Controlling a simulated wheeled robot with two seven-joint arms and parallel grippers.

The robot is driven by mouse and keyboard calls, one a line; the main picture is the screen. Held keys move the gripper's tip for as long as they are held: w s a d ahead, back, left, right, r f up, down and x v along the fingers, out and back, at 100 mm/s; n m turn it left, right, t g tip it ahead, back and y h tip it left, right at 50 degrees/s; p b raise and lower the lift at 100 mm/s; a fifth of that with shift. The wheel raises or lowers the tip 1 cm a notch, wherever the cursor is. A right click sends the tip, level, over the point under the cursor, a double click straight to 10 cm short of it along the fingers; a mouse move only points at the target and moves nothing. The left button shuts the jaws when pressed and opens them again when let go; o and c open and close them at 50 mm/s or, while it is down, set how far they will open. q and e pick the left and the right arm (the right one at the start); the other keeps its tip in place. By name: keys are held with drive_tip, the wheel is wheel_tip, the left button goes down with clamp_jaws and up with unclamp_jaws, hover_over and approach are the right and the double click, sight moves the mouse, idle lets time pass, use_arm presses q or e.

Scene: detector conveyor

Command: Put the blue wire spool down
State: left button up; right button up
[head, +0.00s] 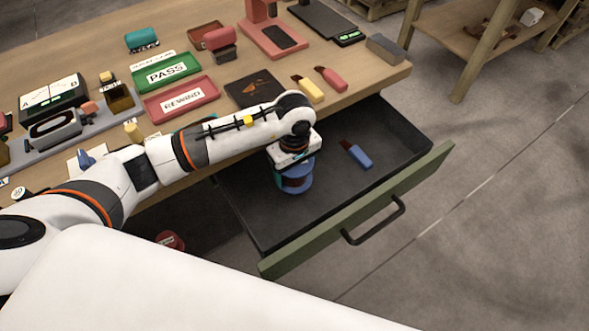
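The blue wire spool (297,187) shows blue flanges around a dark reddish winding. It is upright inside the open drawer (247,217), towards its left side. My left gripper (293,172) points down over the spool, with its fingers at the spool's sides, and appears shut on it. The gripper body hides the spool's top. I cannot tell whether the spool touches the drawer floor. My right gripper is not in view.
A blue-and-dark-red marker-like piece (356,154) lies in the drawer, right of the spool. The drawer's green front (365,208) has a dark handle (375,222). The workbench (365,85) carries a green PASS tray (168,73), a red REWIND tray (181,99) and tools.

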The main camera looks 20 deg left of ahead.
use_arm(q)
drive_tip(key=shift+f, duration=0.4)
drive_tip(key=shift+f, duration=0.2)
drive_tip(key=o, duration=1.4)
drive_tip(key=shift+r, duration=0.15)
